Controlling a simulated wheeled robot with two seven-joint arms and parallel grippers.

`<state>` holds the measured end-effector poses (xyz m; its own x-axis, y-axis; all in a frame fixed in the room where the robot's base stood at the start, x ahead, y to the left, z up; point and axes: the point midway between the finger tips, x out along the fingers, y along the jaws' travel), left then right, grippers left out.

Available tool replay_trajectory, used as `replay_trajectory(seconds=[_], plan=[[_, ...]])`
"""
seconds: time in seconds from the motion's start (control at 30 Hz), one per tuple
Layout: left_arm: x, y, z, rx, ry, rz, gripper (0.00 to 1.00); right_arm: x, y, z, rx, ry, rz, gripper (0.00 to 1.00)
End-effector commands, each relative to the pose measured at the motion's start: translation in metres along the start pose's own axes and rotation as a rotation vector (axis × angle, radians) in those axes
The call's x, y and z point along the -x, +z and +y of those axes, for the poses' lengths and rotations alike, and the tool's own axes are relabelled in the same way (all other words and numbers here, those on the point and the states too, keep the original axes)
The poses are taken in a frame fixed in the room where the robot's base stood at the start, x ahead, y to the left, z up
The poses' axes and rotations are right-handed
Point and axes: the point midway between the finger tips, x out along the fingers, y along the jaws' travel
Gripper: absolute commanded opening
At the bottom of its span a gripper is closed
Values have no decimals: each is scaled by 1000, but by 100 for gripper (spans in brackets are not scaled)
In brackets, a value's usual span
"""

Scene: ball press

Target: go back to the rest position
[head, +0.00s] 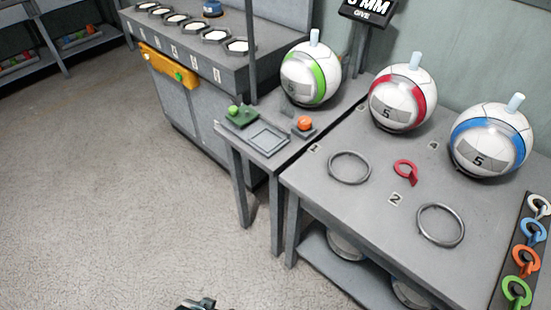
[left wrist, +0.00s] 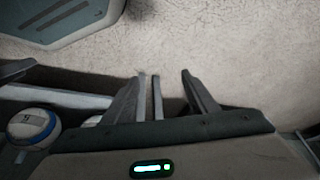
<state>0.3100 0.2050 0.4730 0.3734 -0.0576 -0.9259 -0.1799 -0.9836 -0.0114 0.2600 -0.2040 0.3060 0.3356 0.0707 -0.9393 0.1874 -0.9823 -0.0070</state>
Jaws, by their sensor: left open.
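My left gripper (left wrist: 170,95) shows in the left wrist view with its two fingers apart and nothing between them; beyond the fingers is bare floor. In the head view a small dark piece that looks like part of my arm shows at the bottom edge, and neither gripper can be made out there. My right gripper is in neither view. Three white balls stand at the back of the tables: one with a green band (head: 320,72), one with a red band (head: 424,92) and one with a blue band (head: 519,130).
The grey table (head: 320,191) on the right bears two metal rings (head: 350,181) and a red tag (head: 407,181). Colored ring tags (head: 533,231) lie on a board at its right edge. A press bench (head: 212,95) stands behind. The floor (head: 120,190) at left is clear.

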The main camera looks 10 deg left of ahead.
Motion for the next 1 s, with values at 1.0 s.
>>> replay_trajectory(seconds=[1.0], plan=[[-131,84,21,-10,29,98,53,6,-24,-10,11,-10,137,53]])
